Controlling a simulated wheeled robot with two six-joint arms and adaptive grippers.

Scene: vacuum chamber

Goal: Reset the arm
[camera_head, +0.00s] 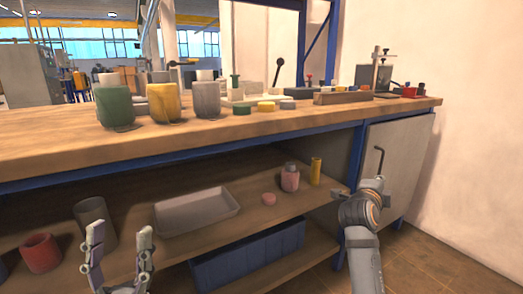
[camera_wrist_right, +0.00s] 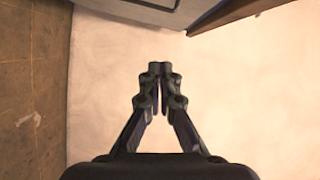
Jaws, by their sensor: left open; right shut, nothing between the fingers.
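My left gripper (camera_head: 121,230) is in the lower left of the head view. Its two fingers point up and stand apart, with nothing between them, in front of the lower shelf. My right arm (camera_head: 362,240) comes up from the bottom of the head view, in front of the grey cabinet at the bench's right end. In the right wrist view the right gripper (camera_wrist_right: 160,72) has its fingertips together and holds nothing. Pale wall lies behind it.
The wooden bench top (camera_head: 200,137) carries green, yellow and grey cups and small parts. The shelf below holds a grey tray (camera_head: 196,212), a red cup (camera_head: 41,253), a dark grey cylinder and small bottles. A blue bin (camera_head: 250,258) sits underneath. The wall (camera_head: 480,150) stands at right.

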